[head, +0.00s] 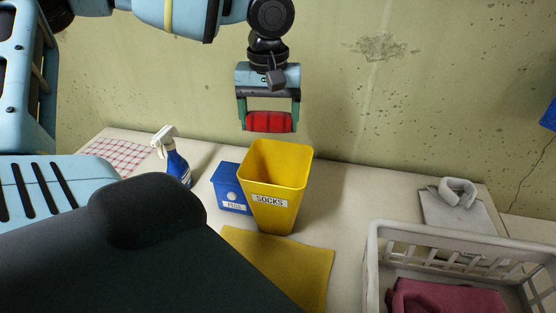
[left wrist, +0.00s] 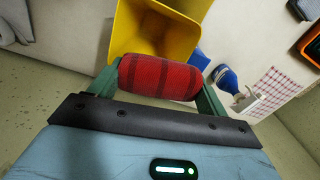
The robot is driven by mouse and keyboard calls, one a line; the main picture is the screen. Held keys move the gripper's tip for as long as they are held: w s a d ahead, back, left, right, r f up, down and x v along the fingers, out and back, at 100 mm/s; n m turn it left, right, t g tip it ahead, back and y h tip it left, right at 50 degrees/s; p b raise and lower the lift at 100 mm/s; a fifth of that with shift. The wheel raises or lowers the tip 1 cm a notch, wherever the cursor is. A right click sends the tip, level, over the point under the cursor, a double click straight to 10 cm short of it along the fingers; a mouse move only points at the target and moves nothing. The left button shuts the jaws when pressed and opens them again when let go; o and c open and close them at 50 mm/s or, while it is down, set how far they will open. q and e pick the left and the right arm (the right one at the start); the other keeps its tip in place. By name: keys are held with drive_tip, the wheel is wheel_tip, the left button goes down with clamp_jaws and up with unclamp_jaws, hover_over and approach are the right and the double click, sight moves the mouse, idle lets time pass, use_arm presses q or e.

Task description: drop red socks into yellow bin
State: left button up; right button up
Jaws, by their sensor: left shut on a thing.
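The red socks (head: 269,122) are a rolled bundle with darker stripes, held between the fingers of my left gripper (head: 268,120). In the head view they hang above the back of the yellow bin (head: 270,205), which is open at the top and labelled "SOCKS". The left wrist view shows the red socks (left wrist: 160,78) between the green fingers of my left gripper (left wrist: 160,80), with part of the yellow bin (left wrist: 125,35) beyond them. The inside bottom of the bin is hidden in the head view. My right gripper is not in view.
A blue box (head: 229,188) labelled "PEGS" and a blue spray bottle (head: 177,163) stand left of the bin. A yellow cloth (head: 290,262) lies in front. A light laundry basket (head: 372,265) holding dark pink cloth (head: 445,298) is at right. Grey folded fabric (head: 455,212) lies behind it.

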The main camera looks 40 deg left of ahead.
sight(270, 136)
use_arm(q)
wheel_tip(270, 136, down, 5)
drive_tip(key=shift+r+b, duration=0.2)
drive_tip(key=shift+b, duration=0.35)
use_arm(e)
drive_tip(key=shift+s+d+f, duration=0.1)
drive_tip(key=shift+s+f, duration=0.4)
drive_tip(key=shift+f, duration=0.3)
use_arm(q)
drive_tip(key=o, duration=1)
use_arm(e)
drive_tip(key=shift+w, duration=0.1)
use_arm(q)
drive_tip(key=shift+r, duration=0.1)
wheel_tip(270, 136, up, 7)
drive_tip(key=shift+f, duration=0.2)
drive_tip(key=shift+r, duration=0.55)
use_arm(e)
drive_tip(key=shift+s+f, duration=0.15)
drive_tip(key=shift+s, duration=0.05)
